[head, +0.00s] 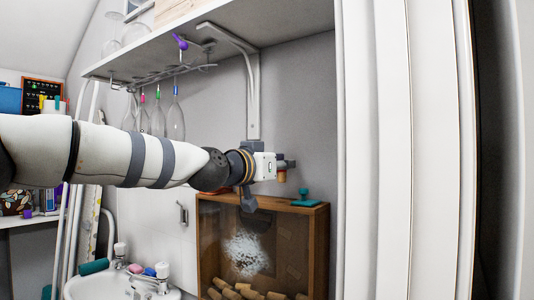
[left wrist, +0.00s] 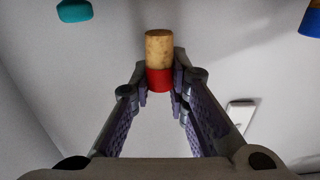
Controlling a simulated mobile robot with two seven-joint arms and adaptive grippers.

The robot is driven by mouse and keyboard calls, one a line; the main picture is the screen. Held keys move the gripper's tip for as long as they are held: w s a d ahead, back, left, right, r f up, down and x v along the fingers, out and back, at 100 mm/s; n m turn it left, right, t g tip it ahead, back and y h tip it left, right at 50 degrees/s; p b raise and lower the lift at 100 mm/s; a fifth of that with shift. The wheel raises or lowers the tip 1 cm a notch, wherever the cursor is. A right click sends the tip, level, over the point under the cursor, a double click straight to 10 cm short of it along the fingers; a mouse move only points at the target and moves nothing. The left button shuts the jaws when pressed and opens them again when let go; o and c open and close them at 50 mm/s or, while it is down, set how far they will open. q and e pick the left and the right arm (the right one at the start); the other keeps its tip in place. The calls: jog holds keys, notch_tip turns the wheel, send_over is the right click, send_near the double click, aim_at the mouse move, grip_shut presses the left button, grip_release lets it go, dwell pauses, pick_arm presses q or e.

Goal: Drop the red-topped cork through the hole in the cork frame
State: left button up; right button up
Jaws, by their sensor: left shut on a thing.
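The red-topped cork (left wrist: 159,48) is pale brown with a red end. My left gripper (left wrist: 160,80) is shut on its red end in the left wrist view. In the head view, my left gripper (head: 284,164) is above the cork frame, with the small cork (head: 282,176) at its tips. The cork frame (head: 323,250) is a brown wooden box with a clear front and several corks (head: 232,292) at its bottom. The hole in its top cannot be made out. My right gripper is not in view.
A teal object (head: 305,198) stands on the frame's top, right of the gripper. A shelf (head: 200,55) with hanging glasses (head: 176,120) is above my arm. A white sink (head: 100,287) is at lower left. A white door edge (head: 390,150) stands at right.

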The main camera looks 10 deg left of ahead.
aim_at(280, 180)
pick_arm(q)
jog(key=shift+f, duration=0.4)
jog(key=shift+d, duration=0.1)
jog(key=shift+s+r, duration=0.1)
jog(key=shift+r, duration=0.05)
jog(key=shift+f, duration=1.5)
jog(key=shift+f, duration=0.9)
jog(key=o, duration=0.7)
jog(key=shift+o, duration=0.2)
